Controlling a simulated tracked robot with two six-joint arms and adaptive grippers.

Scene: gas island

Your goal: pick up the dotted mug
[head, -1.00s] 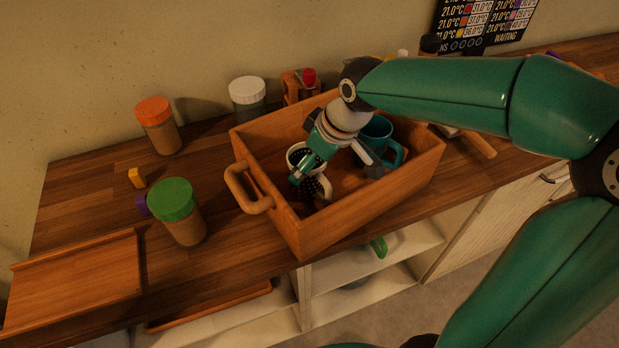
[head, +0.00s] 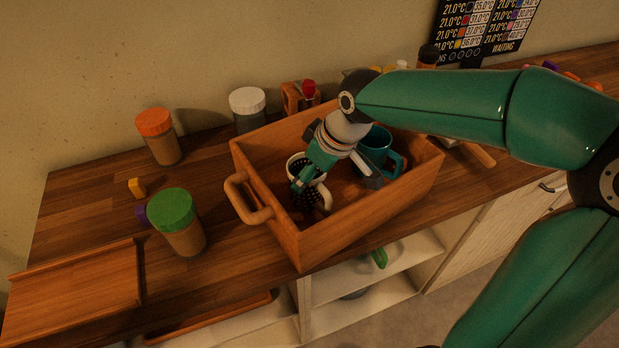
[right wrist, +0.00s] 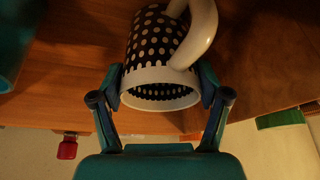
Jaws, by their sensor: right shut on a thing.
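The dotted mug (head: 309,197) is dark with white dots, a white rim and a white handle. It is inside the wooden crate (head: 318,237), near its left end, and is partly hidden by my gripper in the head view. My right gripper (head: 335,182) reaches down into the crate and is shut on the mug. In the right wrist view the mug (right wrist: 158,60) sits between the two fingers of my right gripper (right wrist: 160,92), which press on both sides near its rim. My left gripper does not show.
A teal mug (head: 376,146) stands in the crate right of my gripper; the crate walls surround both. Jars with orange (head: 153,122), white (head: 247,101) and green (head: 171,208) lids stand left of and behind the crate. A wooden tray (head: 75,295) lies at the left.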

